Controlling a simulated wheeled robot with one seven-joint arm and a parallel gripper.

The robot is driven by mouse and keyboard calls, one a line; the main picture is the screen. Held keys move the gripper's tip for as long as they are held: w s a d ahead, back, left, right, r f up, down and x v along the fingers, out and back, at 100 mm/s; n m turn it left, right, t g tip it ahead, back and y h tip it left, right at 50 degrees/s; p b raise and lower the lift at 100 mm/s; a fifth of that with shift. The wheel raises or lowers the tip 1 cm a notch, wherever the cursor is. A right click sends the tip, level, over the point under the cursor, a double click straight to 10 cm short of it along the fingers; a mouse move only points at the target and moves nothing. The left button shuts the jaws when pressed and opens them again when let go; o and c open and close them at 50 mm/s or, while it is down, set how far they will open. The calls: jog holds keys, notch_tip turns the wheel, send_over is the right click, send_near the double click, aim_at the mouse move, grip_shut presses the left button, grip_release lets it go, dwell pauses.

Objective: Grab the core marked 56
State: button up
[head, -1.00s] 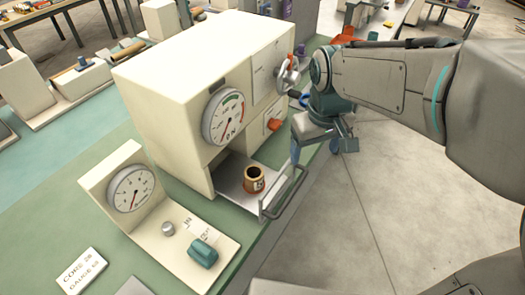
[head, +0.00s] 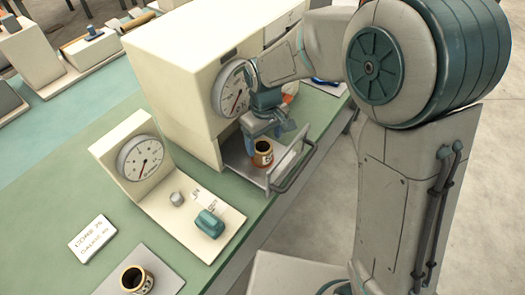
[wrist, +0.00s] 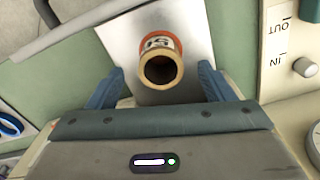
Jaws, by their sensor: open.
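A short hollow core (head: 263,154), brown with an orange band and a pale label, stands upright on the pulled-out drawer (head: 238,158) of the cream cabinet. In the wrist view the core (wrist: 160,68) shows its dark bore; its label is upside down and only partly legible. My gripper (head: 267,127) is open and just above the core. In the wrist view my gripper (wrist: 160,76) has one blue finger on each side of the core, with gaps on both sides. A second core (head: 135,279) stands on a grey plate at the bottom left; I cannot read its mark.
The cabinet (head: 180,60) with its gauge rises close behind my gripper. The drawer handle (head: 293,172) is in front. A gauge stand (head: 140,160) with a teal knob (head: 210,222) and a white printed card (head: 92,238) are on the green bench to the left.

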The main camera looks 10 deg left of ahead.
aim_at(263, 151)
jog(key=shift+w+a+f+p, duration=0.1)
jog(key=shift+f+p, duration=0.25)
jog(key=shift+f, duration=1.1)
jog(key=shift+w+a+f+p, duration=0.1)
jog(key=shift+f+p, duration=0.2)
jog(key=shift+f, duration=1.1)
jog(key=c, duration=1.1)
